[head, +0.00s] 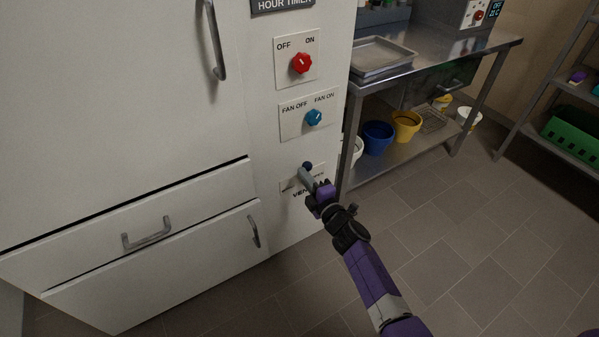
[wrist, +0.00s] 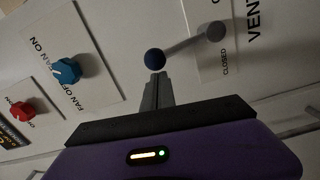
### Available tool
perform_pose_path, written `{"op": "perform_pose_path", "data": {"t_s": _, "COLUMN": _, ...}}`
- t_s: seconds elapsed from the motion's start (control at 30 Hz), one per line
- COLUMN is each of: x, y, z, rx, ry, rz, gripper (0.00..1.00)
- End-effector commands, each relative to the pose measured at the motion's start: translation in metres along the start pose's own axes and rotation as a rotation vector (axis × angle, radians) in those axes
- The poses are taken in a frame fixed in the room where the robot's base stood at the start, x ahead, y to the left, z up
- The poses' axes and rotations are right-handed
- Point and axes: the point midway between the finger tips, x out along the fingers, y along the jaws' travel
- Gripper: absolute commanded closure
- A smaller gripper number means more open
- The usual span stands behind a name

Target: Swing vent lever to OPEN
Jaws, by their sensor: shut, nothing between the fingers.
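The vent lever (head: 306,176) is a grey bar with a dark blue ball knob, mounted low on the white cabinet's front above the word VENT. It also shows in the wrist view (wrist: 190,46), where the knob lies left of the grey pivot and the CLOSED label is below the pivot. The OPEN label is not readable. My gripper (head: 317,188) is at the lever, its fingers together and empty. In the wrist view the fingertips (wrist: 154,78) end right beside the knob; I cannot tell whether they touch it. My gripper hides part of the plate in the head view.
A blue fan knob (head: 314,117) and a red OFF/ON knob (head: 302,63) sit above the lever. Drawer handles (head: 146,234) stick out at the left. A steel table (head: 432,58) with buckets below stands right of the cabinet. The tiled floor at the right is clear.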

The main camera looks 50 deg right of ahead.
Motion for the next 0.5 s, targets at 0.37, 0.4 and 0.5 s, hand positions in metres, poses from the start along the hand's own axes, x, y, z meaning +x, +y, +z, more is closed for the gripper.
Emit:
{"op": "perform_pose_path", "data": {"t_s": 0.37, "x": 0.002, "y": 0.017, "z": 0.032, "rx": 0.348, "ry": -0.003, "rz": -0.018, "gripper": 1.0}}
{"op": "perform_pose_path", "data": {"t_s": 0.4, "x": 0.002, "y": 0.016, "z": 0.036, "rx": 0.38, "ry": -0.005, "rz": -0.02, "gripper": 1.0}}
{"op": "perform_pose_path", "data": {"t_s": 0.5, "x": 0.002, "y": 0.015, "z": 0.043, "rx": 0.455, "ry": -0.004, "rz": -0.023, "gripper": 1.0}}
